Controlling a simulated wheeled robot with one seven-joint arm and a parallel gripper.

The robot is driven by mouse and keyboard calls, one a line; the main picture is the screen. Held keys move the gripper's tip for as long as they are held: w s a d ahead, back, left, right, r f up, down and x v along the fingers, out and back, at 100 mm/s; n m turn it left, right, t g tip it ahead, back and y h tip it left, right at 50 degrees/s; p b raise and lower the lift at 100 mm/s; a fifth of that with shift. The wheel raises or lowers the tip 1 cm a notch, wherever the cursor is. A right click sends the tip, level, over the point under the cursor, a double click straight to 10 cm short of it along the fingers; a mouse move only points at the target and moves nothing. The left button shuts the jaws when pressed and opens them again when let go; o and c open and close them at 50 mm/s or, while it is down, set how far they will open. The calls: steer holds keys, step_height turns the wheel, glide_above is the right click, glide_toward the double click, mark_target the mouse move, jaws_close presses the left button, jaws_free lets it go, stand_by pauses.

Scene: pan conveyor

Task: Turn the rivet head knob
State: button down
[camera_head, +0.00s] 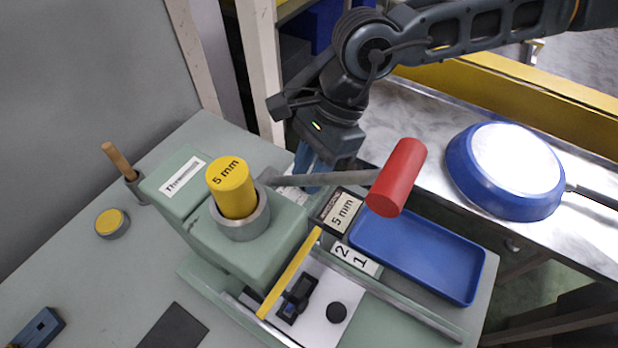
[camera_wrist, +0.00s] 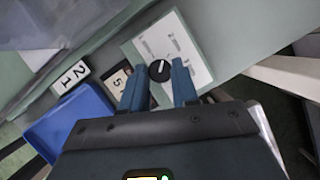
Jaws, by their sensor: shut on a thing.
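The rivet head knob is a round black dial (camera_wrist: 160,70) with a white pointer line, on a white panel (camera_wrist: 185,50) on the machine's side. My gripper (camera_wrist: 159,78) has its two blue fingers on either side of the knob and is shut on it. In the head view my gripper (camera_head: 313,176) points down behind the machine's lever, and the knob is hidden there. A "5 mm" display (camera_head: 341,211) sits close by. It also shows partly in the wrist view (camera_wrist: 118,83).
The lever's red handle (camera_head: 397,177) sticks out just in front of my gripper. A yellow "5 mm" cylinder (camera_head: 232,187) stands in the machine top. A blue tray (camera_head: 419,256) lies right of the "2 1" plate (camera_head: 356,259). A blue pan (camera_head: 506,170) lies on the conveyor.

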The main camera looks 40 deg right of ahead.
steer(key=shift+s+f+m+t+b, duration=0.15)
steer(key=shift+m+t+b, duration=0.25)
steer(key=shift+m+b, duration=0.85)
steer(key=shift+b, duration=0.3)
steer(key=shift+m, duration=0.25)
steer(key=c, duration=0.9)
jaws_free()
steer(key=shift+o, duration=0.2)
steer(key=shift+r, duration=0.2)
steer(key=v, duration=0.7)
steer(key=shift+r, duration=0.35)
steer(key=shift+s, duration=0.1)
